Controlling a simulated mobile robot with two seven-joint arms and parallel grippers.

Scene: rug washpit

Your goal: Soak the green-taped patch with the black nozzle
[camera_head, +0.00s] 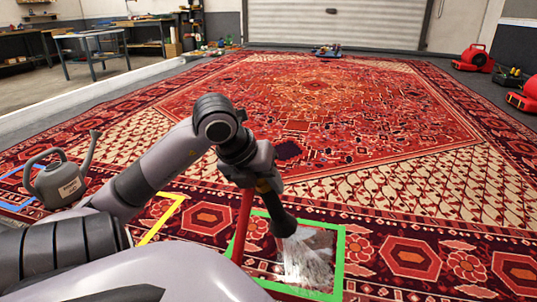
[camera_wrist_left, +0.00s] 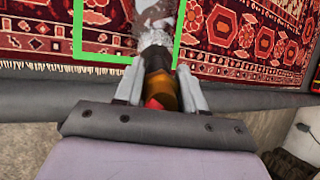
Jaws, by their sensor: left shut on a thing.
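The green-taped patch (camera_head: 339,262) lies on the rug's near border, a green square outline around a dark and whitish area. My left gripper (camera_head: 265,188) is above the patch's left part, shut on the black nozzle (camera_head: 283,222), which points down into the square. A whitish spray runs from the nozzle's tip onto the rug inside the tape. In the left wrist view the gripper (camera_wrist_left: 160,82) holds the nozzle (camera_wrist_left: 157,62) between both fingers, with the green tape (camera_wrist_left: 79,30) around the spray. A red hose (camera_head: 242,225) hangs by the gripper. My right gripper is not in view.
A yellow tape corner (camera_head: 165,219) shows left of the patch, partly behind my arm. A grey watering can (camera_head: 60,182) stands at the far left by blue tape (camera_head: 15,207). Red blowers (camera_head: 472,58) stand at the back right. The rug's middle is clear.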

